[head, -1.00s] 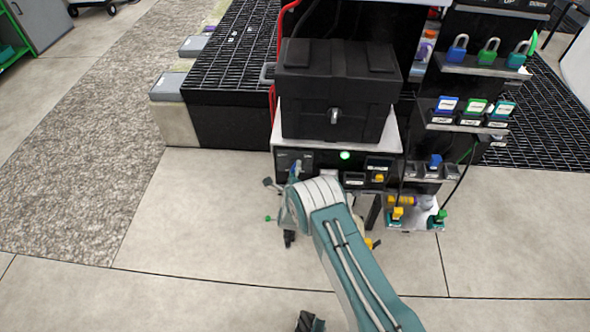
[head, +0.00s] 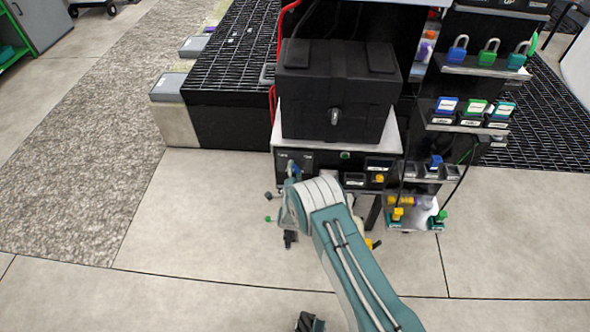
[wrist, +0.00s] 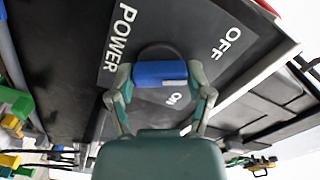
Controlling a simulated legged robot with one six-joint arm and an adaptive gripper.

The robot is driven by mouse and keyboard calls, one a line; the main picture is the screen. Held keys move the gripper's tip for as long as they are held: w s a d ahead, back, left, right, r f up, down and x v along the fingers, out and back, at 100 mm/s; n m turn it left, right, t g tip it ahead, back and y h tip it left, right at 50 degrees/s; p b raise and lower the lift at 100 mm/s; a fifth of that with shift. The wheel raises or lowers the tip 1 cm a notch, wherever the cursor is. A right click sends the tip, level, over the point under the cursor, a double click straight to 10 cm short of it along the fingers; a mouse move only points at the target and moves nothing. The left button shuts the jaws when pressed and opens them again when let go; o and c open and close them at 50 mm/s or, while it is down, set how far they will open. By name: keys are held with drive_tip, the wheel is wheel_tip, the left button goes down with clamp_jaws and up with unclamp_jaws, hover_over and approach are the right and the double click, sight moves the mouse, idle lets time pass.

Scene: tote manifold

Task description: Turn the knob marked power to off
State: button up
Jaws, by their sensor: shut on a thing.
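The power knob, a blue bar-shaped handle (wrist: 160,72), sits on a dark panel (wrist: 72,62) in the wrist view. The word POWER is printed to its left, OFF to its upper right, and ON just below it. My gripper (wrist: 158,78) has a finger at each end of the blue handle and is shut on it. In the head view a bit of blue at the knob (head: 295,172) shows at the panel's left part; my wrist hides most of the gripper there. The panel's round lamp (head: 345,155) is dark green and unlit.
A black case (head: 338,90) stands on the unit above the panel. A yellow knob (head: 379,178) is further right on the panel. Racks with padlocks (head: 488,52) and tags (head: 473,107) stand at right. Hanging cables run beside the lower right fittings. The floor at left is clear.

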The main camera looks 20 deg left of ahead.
drive_tip(key=shift+s+a+f+n, duration=0.1)
drive_tip(key=shift+f+n, duration=0.05)
drive_tip(key=shift+n, duration=0.65)
drive_tip(key=shift+s+f+n, duration=0.1)
drive_tip(key=shift+f+n, duration=0.05)
drive_tip(key=shift+n, duration=0.65)
drive_tip(key=o, duration=1.1)
drive_tip(key=shift+f, duration=0.1)
drive_tip(key=shift+o, duration=0.2)
drive_tip(key=shift+a, duration=0.1)
drive_tip(key=shift+w+r, duration=0.1)
drive_tip(key=shift+r, duration=0.1)
drive_tip(key=v, duration=1.2)
